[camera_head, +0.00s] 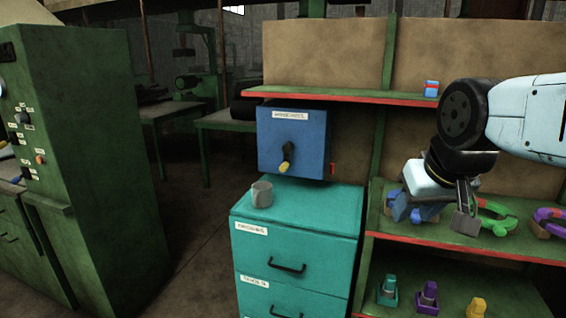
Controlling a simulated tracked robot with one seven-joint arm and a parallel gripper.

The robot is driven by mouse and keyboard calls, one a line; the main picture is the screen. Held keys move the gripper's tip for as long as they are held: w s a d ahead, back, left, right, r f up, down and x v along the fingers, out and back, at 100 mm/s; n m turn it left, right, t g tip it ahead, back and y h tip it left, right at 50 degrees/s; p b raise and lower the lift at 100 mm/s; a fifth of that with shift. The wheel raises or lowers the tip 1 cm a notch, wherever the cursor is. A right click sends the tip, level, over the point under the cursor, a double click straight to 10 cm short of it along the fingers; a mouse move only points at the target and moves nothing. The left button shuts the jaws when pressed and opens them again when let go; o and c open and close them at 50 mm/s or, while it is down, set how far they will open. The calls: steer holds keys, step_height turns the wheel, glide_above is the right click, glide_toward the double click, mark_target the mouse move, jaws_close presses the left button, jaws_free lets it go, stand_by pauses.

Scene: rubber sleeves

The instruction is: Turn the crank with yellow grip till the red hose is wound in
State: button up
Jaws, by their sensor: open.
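A blue box (292,140) with a white label stands above a teal drawer cabinet. On its front is a dark crank (288,152) with a yellow grip (285,167) at its lower end. The grip hangs low, slightly left of the hub. A short red piece, seemingly the end of the red hose (332,169), shows at the box's lower right side; the rest is hidden. My gripper (434,213) is open and empty, pointing down, well to the right of the crank, in front of the green shelf.
A grey mug (262,194) stands on the teal cabinet (310,210), below and left of the crank. Green shelves (440,238) at right hold green and purple clamp-like items and small coloured pieces. A blue-and-red item (431,88) sits on the upper shelf. A green machine cabinet (100,150) stands left.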

steer(key=shift+w, duration=0.35)
